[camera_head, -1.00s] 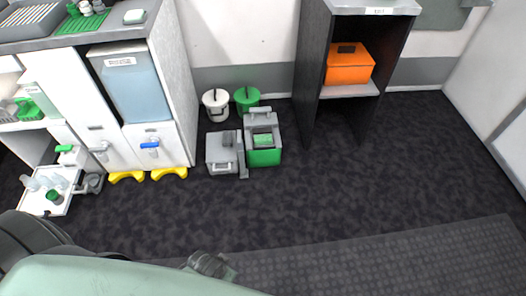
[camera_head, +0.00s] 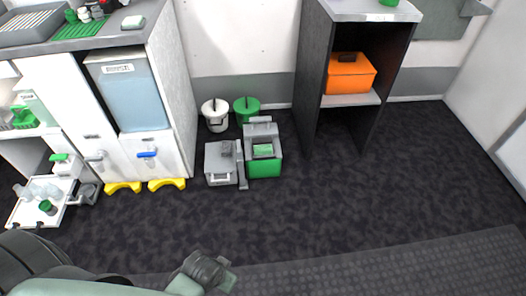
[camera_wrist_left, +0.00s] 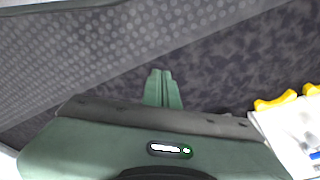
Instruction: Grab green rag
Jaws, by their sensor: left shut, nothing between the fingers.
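No green cloth can be made out for certain. A light green flat item (camera_head: 263,151) sits in the top of a grey and green box on the floor; it may be the rag, but it is too small to tell. My left gripper (camera_wrist_left: 163,88) is shut and empty, its two green fingers together over the dark floor in the left wrist view. In the head view my left arm reaches in along the bottom edge, well short of the box. My right gripper is not in view.
A grey case (camera_head: 221,164) stands beside the box, with a white bucket (camera_head: 215,115) and a green bucket (camera_head: 246,110) behind. A dark shelf unit holds an orange box (camera_head: 350,74). A white cabinet (camera_head: 172,90) stands left, its low tray (camera_head: 28,212) pulled out. The carpet (camera_head: 330,215) is clear.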

